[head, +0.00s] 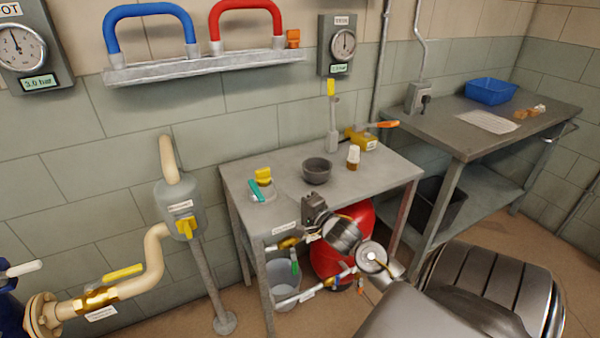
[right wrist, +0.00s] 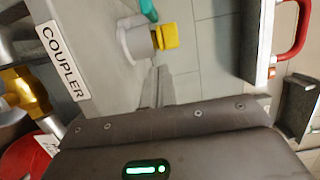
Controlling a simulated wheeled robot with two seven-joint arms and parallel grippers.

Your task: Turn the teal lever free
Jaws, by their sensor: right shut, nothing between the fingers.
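The teal lever (head: 256,195) is on a small fitting with a yellow cap (head: 263,175), at the left part of the grey metal table. In the right wrist view, the end of the teal lever (right wrist: 149,10) shows at the top edge, beside the yellow cap (right wrist: 168,38). My right gripper (head: 312,204) is by the table's front edge, to the right of the lever and apart from it. In the right wrist view its fingers (right wrist: 157,78) are together and empty, pointing toward the fitting. My left gripper is out of view.
A dark bowl (head: 317,171), a white-capped bottle (head: 353,157) and a yellow valve with an orange handle (head: 365,138) stand on the table (head: 384,180). Pipes and a red tank (head: 355,222) are below. A COUPLER label (right wrist: 62,62) marks the table edge.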

